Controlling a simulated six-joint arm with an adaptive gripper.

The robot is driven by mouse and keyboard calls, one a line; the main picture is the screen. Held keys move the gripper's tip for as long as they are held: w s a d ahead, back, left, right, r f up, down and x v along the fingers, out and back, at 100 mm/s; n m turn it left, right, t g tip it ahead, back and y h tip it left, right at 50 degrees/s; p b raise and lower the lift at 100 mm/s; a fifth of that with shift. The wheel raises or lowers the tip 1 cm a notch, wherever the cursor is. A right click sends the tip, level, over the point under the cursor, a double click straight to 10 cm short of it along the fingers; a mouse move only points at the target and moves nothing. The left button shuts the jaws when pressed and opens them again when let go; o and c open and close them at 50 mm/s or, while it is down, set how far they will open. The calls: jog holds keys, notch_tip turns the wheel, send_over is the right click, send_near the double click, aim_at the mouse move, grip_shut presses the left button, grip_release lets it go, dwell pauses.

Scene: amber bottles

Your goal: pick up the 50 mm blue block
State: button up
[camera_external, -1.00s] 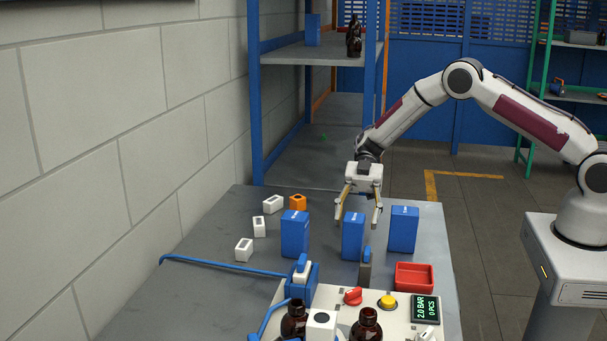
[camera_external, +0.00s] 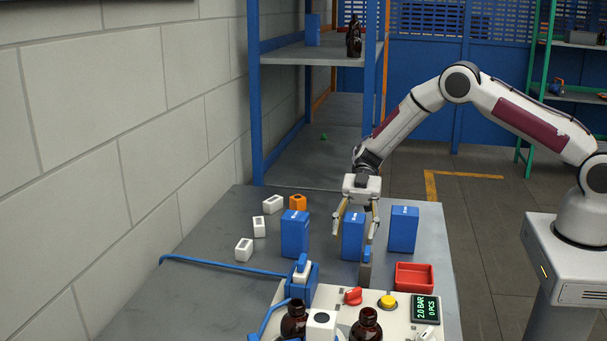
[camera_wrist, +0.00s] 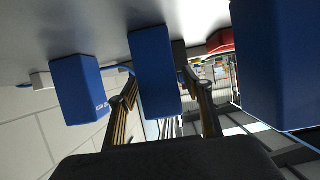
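Three blue blocks stand upright on the grey table: a left one (camera_external: 295,234), a middle one (camera_external: 352,240) and a right one (camera_external: 403,230). Their small white labels are too small to read, so I cannot tell which is 50 mm by its marking. My gripper (camera_external: 353,236) points down over the middle block, with its open fingers on either side of it. In the wrist view, the middle block (camera_wrist: 155,75) lies between the two fingers (camera_wrist: 158,85), with a gap visible by the right finger. The other blue blocks (camera_wrist: 80,90) stand to either side.
Several white blocks (camera_external: 243,249) and an orange block (camera_external: 297,202) lie on the left. A red tray (camera_external: 414,284), a blue clamp-like fixture (camera_external: 300,284) and a control panel (camera_external: 385,320) with brown bottles (camera_external: 366,325) are in front. The right block stands close to my gripper.

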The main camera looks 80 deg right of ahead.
jog(key=c, duration=1)
jog(key=shift+o, duration=0.2)
jog(key=shift+r, duration=0.1)
jog(key=shift+r, duration=4.95)
